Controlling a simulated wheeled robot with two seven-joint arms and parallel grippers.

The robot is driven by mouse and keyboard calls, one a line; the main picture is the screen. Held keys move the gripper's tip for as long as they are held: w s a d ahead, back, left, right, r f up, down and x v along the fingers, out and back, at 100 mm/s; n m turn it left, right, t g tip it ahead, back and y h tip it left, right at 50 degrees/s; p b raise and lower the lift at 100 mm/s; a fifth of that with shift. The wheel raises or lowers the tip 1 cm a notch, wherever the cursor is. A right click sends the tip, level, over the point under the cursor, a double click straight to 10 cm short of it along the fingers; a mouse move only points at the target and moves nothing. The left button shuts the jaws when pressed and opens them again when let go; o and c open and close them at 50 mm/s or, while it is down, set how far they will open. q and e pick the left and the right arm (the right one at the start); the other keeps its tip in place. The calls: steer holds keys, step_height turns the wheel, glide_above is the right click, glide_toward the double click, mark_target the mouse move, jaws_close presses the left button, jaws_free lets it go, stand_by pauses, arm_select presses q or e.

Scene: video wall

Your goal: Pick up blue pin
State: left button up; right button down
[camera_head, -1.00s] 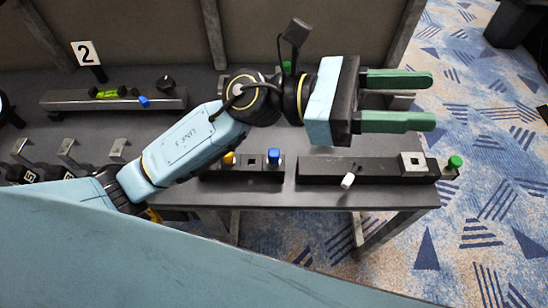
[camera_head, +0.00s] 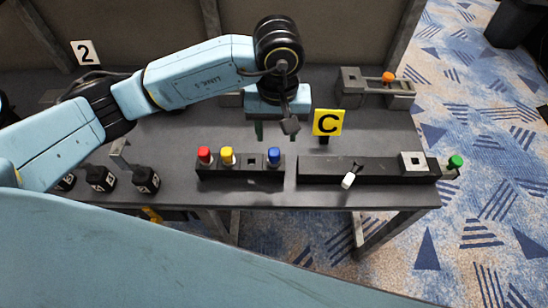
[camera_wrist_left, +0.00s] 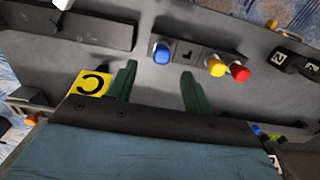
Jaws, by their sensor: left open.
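The blue pin (camera_head: 273,156) stands upright in the black block (camera_head: 240,173) near the table's front edge, at the right end of its row. It also shows in the left wrist view (camera_wrist_left: 162,52), ahead of and between the two green fingers. My left gripper (camera_head: 271,132) is open and empty, behind the block in the head view, with its fingers partly hidden by my wrist. The fingers also show spread apart in the left wrist view (camera_wrist_left: 158,72), not touching the pin. A yellow pin (camera_head: 227,156) and a red pin (camera_head: 204,156) stand in the same block, with an empty square hole beside the blue pin.
A yellow sign marked C (camera_head: 328,122) stands right of my gripper. A long black block (camera_head: 370,171) with a white-tipped lever and a green knob (camera_head: 455,162) lies front right. A grey fixture with an orange knob (camera_head: 388,77) is at the back right. Small black numbered blocks sit left.

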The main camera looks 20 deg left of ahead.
mark_target(274, 152)
arm_select(q)
step_height(274, 152, down, 4)
steer(key=shift+f, duration=0.1)
steer(key=f, duration=0.4)
steer(key=shift+w+a+f, duration=0.25)
steer(key=shift+a+f, duration=0.1)
steer(key=shift+f, duration=0.05)
steer(key=shift+c, duration=0.3)
steer(key=c, duration=1)
steer(key=shift+c, duration=0.2)
step_height(274, 152, up, 10)
steer(key=shift+r, duration=0.1)
